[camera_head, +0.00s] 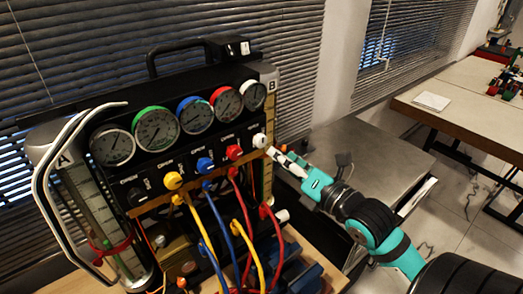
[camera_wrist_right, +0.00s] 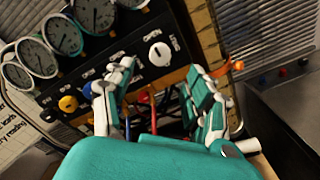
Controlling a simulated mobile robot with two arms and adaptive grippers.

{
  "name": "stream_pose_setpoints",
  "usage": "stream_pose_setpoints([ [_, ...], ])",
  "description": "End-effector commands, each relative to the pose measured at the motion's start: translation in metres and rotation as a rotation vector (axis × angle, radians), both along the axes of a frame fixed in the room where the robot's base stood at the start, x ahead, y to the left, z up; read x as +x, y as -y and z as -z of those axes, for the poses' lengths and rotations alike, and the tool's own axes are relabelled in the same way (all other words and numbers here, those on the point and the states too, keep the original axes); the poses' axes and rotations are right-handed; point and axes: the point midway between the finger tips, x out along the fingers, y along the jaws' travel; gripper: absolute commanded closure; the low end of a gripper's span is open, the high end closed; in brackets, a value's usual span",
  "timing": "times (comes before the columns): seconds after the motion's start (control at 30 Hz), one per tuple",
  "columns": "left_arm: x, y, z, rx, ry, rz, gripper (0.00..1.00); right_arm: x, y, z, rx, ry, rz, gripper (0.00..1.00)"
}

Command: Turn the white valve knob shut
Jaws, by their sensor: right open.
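The white valve knob (camera_head: 260,140) is at the right end of a row of knobs on the black gauge panel. In the right wrist view the white knob (camera_wrist_right: 160,54) shows whole, with lettering around it, beyond the gap between the fingertips and a little above it. My right gripper (camera_head: 280,158) is just right of and below the white knob in the head view. Its two fingers (camera_wrist_right: 160,80) are spread and empty in the right wrist view. Whether a fingertip touches the panel cannot be told. My left gripper is not in view.
Red (camera_head: 234,152), blue (camera_head: 205,163) and yellow (camera_head: 172,180) knobs sit left of the white one, with coloured hoses below. Several round gauges (camera_head: 157,128) are above. A grey table (camera_head: 375,160) is behind my right arm. A wooden table (camera_head: 470,105) stands far right.

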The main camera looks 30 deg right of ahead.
Motion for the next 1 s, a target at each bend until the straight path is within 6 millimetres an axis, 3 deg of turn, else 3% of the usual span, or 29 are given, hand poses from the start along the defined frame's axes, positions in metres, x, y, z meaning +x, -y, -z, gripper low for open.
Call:
stream_pose_setpoints([
  [0.03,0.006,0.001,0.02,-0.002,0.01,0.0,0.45,0.006,-0.001,0.008,-0.002,0.009,-0.004,0.45],
  [0.17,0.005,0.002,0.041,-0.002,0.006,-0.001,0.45,0.016,-0.002,0.007,-0.002,0.01,-0.004,0.45],
  [0.33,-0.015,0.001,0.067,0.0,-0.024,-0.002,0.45,0.025,-0.002,0.006,-0.003,0.009,-0.001,0.45],
  [0.4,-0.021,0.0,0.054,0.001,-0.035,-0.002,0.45,0.037,-0.002,-0.003,0.005,0.004,0.003,0.45],
  [0.7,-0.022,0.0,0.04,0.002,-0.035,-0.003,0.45,0.076,-0.005,-0.002,0.003,0.003,0.001,0.45],
  [1.0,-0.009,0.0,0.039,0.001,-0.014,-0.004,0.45,0.083,-0.007,0.001,-0.001,0.001,0.0,0.45],
])
